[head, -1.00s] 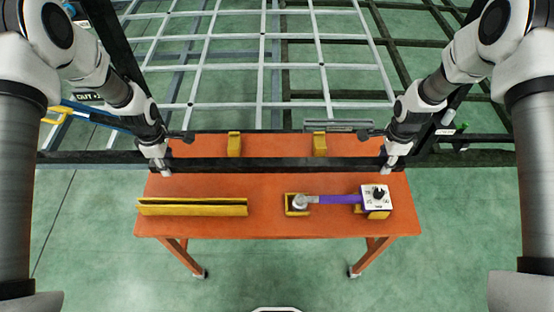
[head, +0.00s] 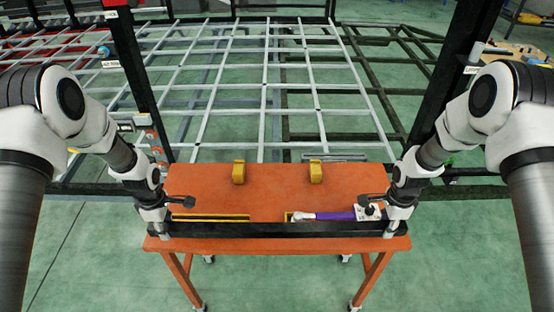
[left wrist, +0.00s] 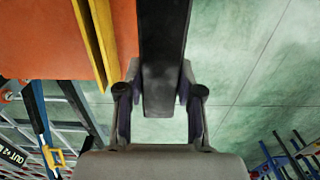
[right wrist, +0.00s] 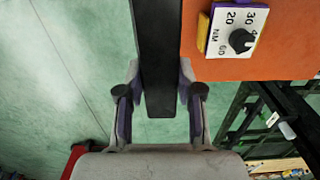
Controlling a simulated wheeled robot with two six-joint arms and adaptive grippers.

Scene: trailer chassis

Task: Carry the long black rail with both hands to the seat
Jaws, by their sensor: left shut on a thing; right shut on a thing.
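The long black rail (head: 275,230) runs level from left to right along the near edge of the orange table (head: 275,191) in the head view. My left gripper (head: 163,228) is shut on its left end, and my right gripper (head: 393,226) is shut on its right end. In the left wrist view the rail (left wrist: 163,60) lies between the fingers (left wrist: 160,95). In the right wrist view the rail (right wrist: 158,60) also lies between the fingers (right wrist: 160,95). I cannot tell which part is the seat.
Two yellow blocks (head: 238,172) (head: 315,171) stand at the table's back. Behind the rail, a yellow channel (head: 210,217) and a purple-handled torque wrench (head: 335,215) are partly hidden. A chassis frame with a light grey grid (head: 262,90) and dark posts stands beyond. Green floor shows in front.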

